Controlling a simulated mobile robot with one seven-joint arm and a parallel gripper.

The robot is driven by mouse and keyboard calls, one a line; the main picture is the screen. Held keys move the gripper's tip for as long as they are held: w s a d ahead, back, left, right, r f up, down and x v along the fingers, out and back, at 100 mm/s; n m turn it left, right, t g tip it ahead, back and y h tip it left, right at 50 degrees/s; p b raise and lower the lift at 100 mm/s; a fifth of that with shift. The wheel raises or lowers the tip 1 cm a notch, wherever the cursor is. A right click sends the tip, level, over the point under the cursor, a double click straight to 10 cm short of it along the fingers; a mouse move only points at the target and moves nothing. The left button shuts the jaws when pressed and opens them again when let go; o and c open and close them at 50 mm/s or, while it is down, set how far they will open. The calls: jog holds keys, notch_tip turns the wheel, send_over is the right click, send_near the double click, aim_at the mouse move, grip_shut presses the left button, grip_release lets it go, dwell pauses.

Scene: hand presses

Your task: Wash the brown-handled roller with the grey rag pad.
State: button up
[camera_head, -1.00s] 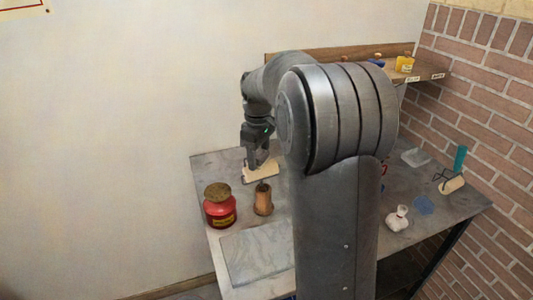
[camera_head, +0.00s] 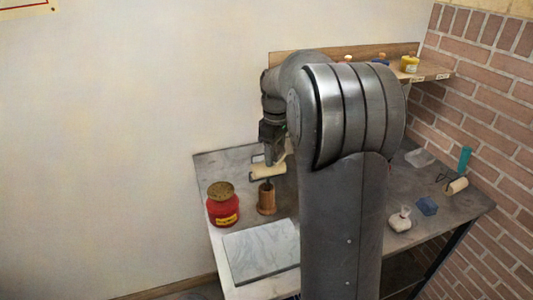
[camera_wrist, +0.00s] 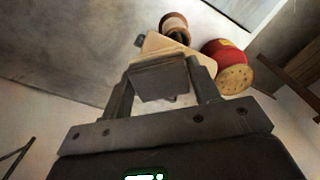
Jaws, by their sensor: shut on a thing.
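A small pale grey patch (camera_head: 258,158) shows behind the roll. Another pale grey flat piece (camera_head: 419,157) lies at the back right. I cannot tell whether either is the grey rag pad.
A teal-handled roller (camera_head: 457,186), a blue block (camera_head: 427,206) and a white bottle (camera_head: 399,221) are at right.

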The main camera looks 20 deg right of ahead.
aim_at(253, 165)
jog(key=shift+d+f, duration=0.1)
jog(key=shift+d, duration=0.35)
jog(key=shift+a, duration=1)
jog(key=shift+s+a, duration=0.1)
jog(key=shift+a, duration=2.55)
jog(key=shift+d, duration=3.55)
jog(key=shift+a, duration=3.7)
notch_tip(253, 165, up, 8)
